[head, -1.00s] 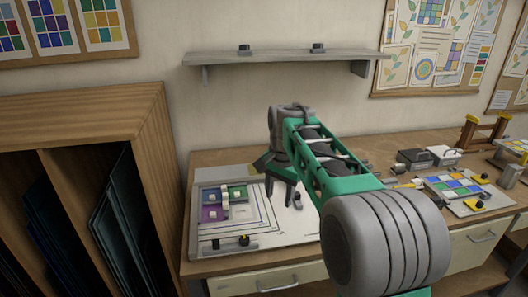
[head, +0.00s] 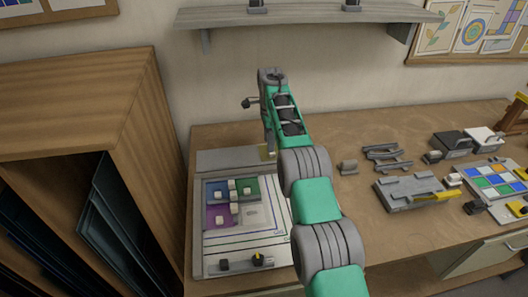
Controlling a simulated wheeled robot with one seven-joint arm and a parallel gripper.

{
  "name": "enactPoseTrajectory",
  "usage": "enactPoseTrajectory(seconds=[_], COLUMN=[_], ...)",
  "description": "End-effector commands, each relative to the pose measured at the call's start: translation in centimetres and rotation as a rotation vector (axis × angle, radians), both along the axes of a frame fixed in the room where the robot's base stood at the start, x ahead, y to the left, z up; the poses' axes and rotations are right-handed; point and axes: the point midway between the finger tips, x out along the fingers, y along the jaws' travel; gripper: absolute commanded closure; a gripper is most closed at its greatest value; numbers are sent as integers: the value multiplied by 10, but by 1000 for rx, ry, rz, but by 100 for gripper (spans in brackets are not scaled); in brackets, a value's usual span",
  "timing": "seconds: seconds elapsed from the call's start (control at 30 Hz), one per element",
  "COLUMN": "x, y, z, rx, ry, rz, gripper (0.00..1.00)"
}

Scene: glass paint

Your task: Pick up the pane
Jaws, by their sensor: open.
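Blue (head: 213,188), green (head: 246,187) and purple (head: 216,214) square panes lie together on a pale board (head: 203,266) on the workbench, with small whitish blocks on them. A paler, greyish square (head: 257,215) fills the lower right place of the group; I cannot tell whether it is glass. Which pane the task means is not clear. My gripper (head: 254,106) is behind the panes and above them, near the wall side of the bench. It is open and appears empty; my arm hides part of it.
A wooden rack (head: 80,80) with dark sheets stands at the left. A grey shelf (head: 300,16) hangs above the bench (head: 370,215). Grey fixtures (head: 410,194) and a multicoloured panel (head: 492,182) lie at the right. Bare wood shows between them and the board.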

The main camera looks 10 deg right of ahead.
Motion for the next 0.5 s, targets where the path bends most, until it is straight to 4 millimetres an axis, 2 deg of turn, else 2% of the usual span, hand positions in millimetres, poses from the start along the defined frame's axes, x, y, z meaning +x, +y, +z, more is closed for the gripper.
enactPoseTrajectory(seconds=[0.07,0.23,0.33,0.5], x=[-2,-2,-1,-1], y=[-8,-3,0,-1], z=[-11,-40,-47,-49], rx=[0,1,1,1], ry=[4,3,0,-1], rz=[-15,-12,-8,-9], gripper=[55,55,55,55])
